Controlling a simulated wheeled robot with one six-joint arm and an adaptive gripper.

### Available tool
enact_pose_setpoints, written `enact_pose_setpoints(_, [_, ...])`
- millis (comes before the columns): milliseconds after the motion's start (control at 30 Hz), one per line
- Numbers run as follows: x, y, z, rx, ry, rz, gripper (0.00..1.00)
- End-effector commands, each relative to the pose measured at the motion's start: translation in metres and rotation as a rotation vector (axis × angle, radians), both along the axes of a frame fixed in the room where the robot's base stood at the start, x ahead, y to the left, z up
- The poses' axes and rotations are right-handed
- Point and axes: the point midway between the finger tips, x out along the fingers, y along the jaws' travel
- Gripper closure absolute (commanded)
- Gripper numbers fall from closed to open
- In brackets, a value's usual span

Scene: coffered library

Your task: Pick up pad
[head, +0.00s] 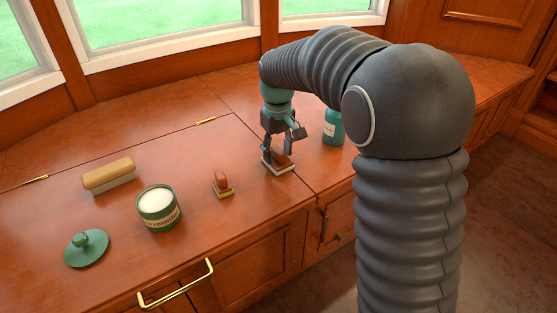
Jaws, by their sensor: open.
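The pad (284,169) appears to be the small piece with a pale flat base and a reddish-brown top, lying on the wooden counter right of centre. My gripper (279,153) points down over it with its fingers open. The fingers are at or just above the brown top and hide part of it. I cannot tell whether they touch it.
A small brown-handled block with a brass-coloured base (222,186) stands left of the pad. A green bottle (333,129) stands close behind to the right. A brush (108,175), an open tin (158,210) and a green lid (87,249) lie further left.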

Motion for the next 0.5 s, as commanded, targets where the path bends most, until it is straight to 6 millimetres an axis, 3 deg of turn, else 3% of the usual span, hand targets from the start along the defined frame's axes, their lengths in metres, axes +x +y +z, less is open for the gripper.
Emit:
enact_pose_setpoints(67, [0.0,0.0,0.0004,0.0,0.0,0.0,0.48])
enact_pose_setpoints(300, [0.0001,-0.0001,0.0005,0.0,0.0,0.0,1.0])
enact_pose_setpoints(500, [0.0001,-0.0002,0.0006,0.0,0.0,0.0,1.0])
